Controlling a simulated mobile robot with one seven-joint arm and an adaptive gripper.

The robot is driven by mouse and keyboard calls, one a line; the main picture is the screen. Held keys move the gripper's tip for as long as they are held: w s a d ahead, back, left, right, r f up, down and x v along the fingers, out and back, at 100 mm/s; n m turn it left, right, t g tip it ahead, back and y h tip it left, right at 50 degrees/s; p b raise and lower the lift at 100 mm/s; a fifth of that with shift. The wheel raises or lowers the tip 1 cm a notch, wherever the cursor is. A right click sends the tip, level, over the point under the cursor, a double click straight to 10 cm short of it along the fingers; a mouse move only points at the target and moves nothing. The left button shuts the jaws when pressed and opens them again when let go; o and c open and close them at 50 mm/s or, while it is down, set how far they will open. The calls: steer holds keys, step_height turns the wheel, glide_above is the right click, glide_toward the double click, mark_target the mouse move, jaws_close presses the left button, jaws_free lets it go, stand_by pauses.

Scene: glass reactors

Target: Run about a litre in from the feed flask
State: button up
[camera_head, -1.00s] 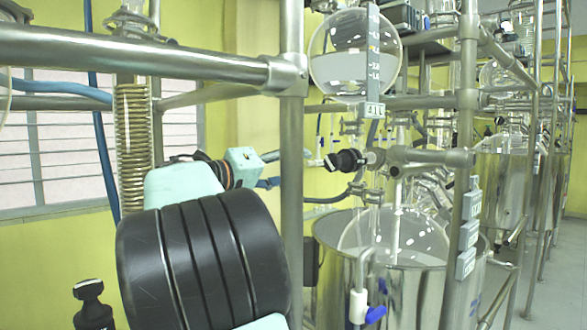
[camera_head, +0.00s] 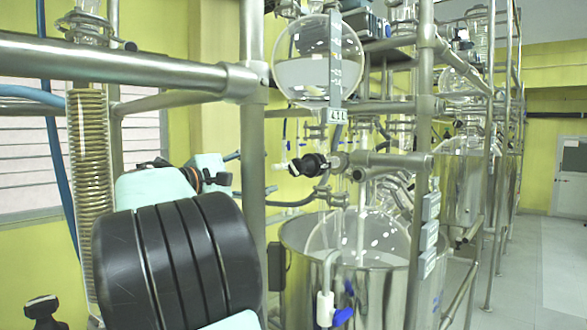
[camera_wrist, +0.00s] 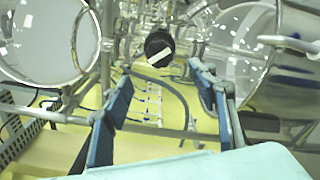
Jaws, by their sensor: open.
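The feed flask (camera_head: 290,75) is a round glass globe at upper middle in the head view, about half full of clear liquid, with a graduated strip and a small display (camera_head: 337,115). Below it a black valve knob (camera_head: 307,165) sits on the feed line. The glass reactor (camera_head: 325,240) stands below in a steel bath (camera_head: 395,290). In the wrist view the knob (camera_wrist: 158,48) with its white bar is ahead, between and beyond the fingertips of my gripper (camera_wrist: 160,85). The gripper is open and empty, apart from the knob. My arm hides its fingers in the head view.
Steel frame posts (camera_head: 252,150) and a horizontal rail (camera_head: 120,62) stand close to my arm. A glass coil column (camera_head: 90,180) is at left. Open floor (camera_head: 520,285) lies at right.

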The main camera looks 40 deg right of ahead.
mark_target(294, 168)
steer(key=d+n, duration=0.3)
steer(key=d, duration=0.1)
steer(key=d+n+p, duration=0.1)
steer(key=d+n, duration=0.2)
steer(key=d, duration=0.1)
steer(key=w+d+n+p, duration=0.1)
steer(key=d+n, duration=0.1)
steer(key=d, duration=0.1)
steer(key=shift+d+n, duration=0.4)
steer(key=shift+c, duration=0.5)
steer(key=c, duration=1.1)
